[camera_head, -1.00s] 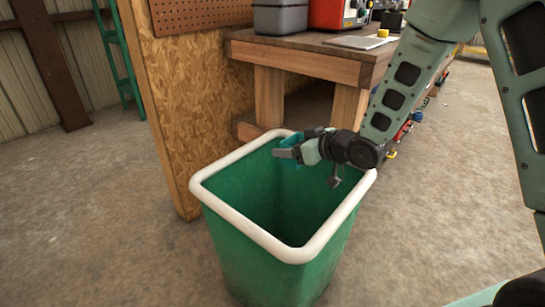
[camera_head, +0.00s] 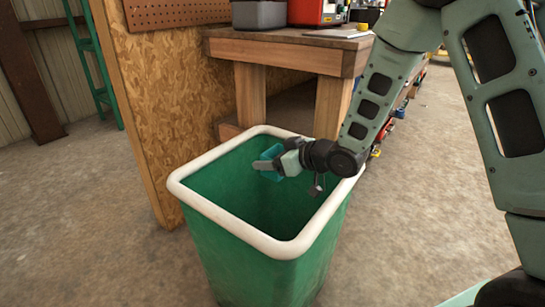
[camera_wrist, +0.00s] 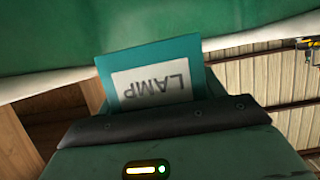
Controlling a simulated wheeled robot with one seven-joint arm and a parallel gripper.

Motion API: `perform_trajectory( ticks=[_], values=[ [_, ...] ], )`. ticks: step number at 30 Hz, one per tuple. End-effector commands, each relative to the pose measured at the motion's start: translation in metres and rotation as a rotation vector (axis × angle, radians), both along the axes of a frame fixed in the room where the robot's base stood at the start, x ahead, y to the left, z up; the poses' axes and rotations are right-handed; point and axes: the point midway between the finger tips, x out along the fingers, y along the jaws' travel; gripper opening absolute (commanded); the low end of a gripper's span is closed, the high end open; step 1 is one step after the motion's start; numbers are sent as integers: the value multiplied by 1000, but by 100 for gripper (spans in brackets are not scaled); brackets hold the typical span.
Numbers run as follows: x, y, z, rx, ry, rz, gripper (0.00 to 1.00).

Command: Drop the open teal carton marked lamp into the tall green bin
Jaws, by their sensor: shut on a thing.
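The teal carton (camera_head: 271,155) is held in my gripper (camera_head: 273,165) over the mouth of the tall green bin (camera_head: 275,272). In the wrist view the carton (camera_wrist: 122,72) shows a white label reading LAMP, upside down. My gripper is shut on the carton, and its fingers hide part of it in the head view. The carton appears at or just below the level of the bin's white rim (camera_head: 185,203). The bin's green wall (camera_wrist: 60,40) fills the top of the wrist view. I cannot see whether the carton's top is open.
A wooden workbench (camera_head: 275,52) stands behind the bin, with a grey box (camera_head: 258,14) and a red case (camera_head: 312,12) on it. A chipboard panel (camera_head: 165,110) stands at the bin's left. Concrete floor is clear at left and right.

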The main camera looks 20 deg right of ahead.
Motion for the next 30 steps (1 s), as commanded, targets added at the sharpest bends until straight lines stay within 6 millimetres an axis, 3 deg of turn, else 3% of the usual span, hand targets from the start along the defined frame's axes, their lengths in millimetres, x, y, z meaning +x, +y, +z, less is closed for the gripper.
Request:
perform_trajectory(
  ticks=[3,4,6,17,30],
  values=[
    [0,0,1,0,0,0,46],
    [0,0,1,0,0,0,73],
    [0,0,1,0,0,0,93],
    [0,0,7,0,-1,-1,93],
    [0,-1,84,1,-2,-2,93]
  ],
)
